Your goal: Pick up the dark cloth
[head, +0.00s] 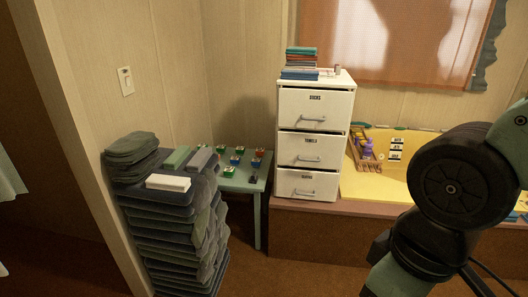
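A tall stack of dark folded cloths (180,240) stands on the floor at the left, in front of the wall. On top at its back left lies a smaller pile of dark grey-green cloths (132,147). A green block-like item (176,158), a grey one (199,159) and a white one (168,183) also lie on top. I cannot tell which cloth is the task's dark cloth. My arm shows at the right edge, well apart from the stack. My gripper's fingers are not in view.
A small green table (240,185) with several small colored items stands behind the stack. A white drawer unit (315,140) bears a pile of books or cloths (300,62). The brown floor (290,275) in front is clear.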

